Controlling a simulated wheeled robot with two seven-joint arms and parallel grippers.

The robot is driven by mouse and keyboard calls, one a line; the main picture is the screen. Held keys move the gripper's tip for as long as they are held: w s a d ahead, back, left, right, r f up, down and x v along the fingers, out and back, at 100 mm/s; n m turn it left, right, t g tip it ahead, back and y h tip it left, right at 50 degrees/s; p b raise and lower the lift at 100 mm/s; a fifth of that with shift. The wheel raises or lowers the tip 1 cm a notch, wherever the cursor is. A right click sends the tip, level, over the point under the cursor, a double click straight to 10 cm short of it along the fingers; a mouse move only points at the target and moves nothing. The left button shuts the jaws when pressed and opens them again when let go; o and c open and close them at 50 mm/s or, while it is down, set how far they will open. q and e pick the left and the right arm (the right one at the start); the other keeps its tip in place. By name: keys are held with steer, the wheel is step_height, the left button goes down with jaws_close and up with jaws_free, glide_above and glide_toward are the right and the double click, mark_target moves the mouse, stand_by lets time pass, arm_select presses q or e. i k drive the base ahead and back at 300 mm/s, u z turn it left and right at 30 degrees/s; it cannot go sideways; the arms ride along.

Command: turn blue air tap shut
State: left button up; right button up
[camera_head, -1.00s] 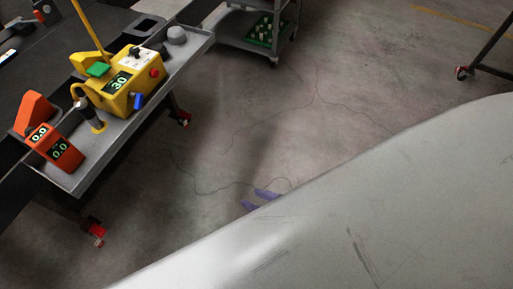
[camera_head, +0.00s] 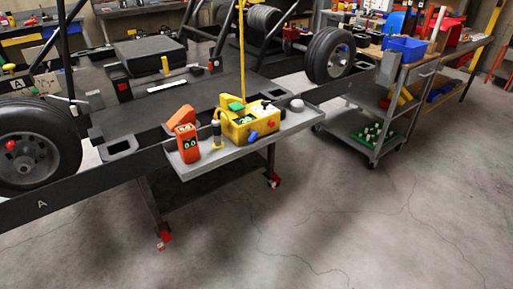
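The blue tap (camera_head: 253,136) is a small blue lever on the front face of the yellow box (camera_head: 236,133). The box stands on a grey tray (camera_head: 205,161) fixed to the side of the kart stand. The tap is small here, and I cannot read its exact turn. A red knob (camera_head: 270,125) sits to its right on the same box, and a green button (camera_head: 236,106) is on top. Neither of my grippers shows in this view.
An orange gauge (camera_head: 188,143) stands on the tray's left, beside a black and yellow upright tool (camera_head: 216,133). A yellow pole (camera_head: 242,50) rises behind the box. A grey cart (camera_head: 360,143) stands right. The floor (camera_head: 330,220) in front is clear.

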mark_target(254, 134)
steer(key=z, duration=0.25)
steer(key=i, duration=1)
steer(key=u, duration=0.8)
